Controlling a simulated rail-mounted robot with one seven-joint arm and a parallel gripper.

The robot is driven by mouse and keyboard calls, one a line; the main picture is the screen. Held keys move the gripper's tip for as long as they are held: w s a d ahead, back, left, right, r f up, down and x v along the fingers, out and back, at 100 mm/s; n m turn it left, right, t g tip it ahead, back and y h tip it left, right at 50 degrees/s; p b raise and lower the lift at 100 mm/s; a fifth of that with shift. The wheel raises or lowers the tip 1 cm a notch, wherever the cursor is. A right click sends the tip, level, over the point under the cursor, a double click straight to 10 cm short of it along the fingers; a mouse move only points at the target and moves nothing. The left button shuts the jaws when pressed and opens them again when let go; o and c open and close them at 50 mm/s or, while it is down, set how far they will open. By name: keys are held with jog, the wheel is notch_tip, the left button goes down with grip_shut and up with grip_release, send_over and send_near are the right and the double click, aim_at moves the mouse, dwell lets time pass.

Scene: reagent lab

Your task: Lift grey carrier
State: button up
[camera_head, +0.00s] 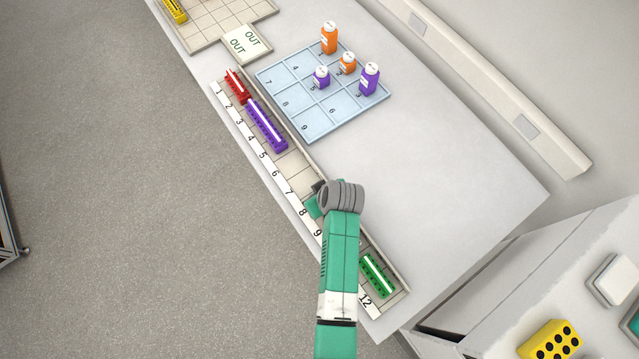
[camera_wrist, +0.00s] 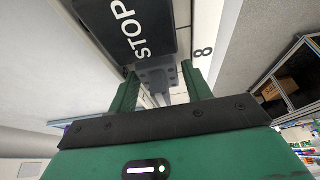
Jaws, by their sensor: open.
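In the head view my gripper (camera_head: 316,203) is at the numbered rack near slots 8 and 9, mostly hidden by my own wrist. In the wrist view its two green fingers (camera_wrist: 160,84) are apart. A grey piece with small bolts (camera_wrist: 157,75) shows between the fingertips; it looks like part of the grey carrier, but I cannot tell whether the fingers touch it. A dark block marked STOP (camera_wrist: 128,22) lies just beyond it; I cannot tell whether the two are one body. In the head view only a small dark bit (camera_head: 318,186) shows beside my wrist.
The rack (camera_head: 297,178) also holds a red carrier (camera_head: 237,86), a purple carrier (camera_head: 266,126) and a green carrier (camera_head: 377,275). A blue numbered tray (camera_head: 310,127) with orange and purple bottles stands beside it. An OUT plate (camera_head: 246,44) is farther back. The bench's right part is clear.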

jog(key=shift+f, duration=0.1)
jog(key=shift+c, duration=0.4)
jog(key=c, duration=0.7)
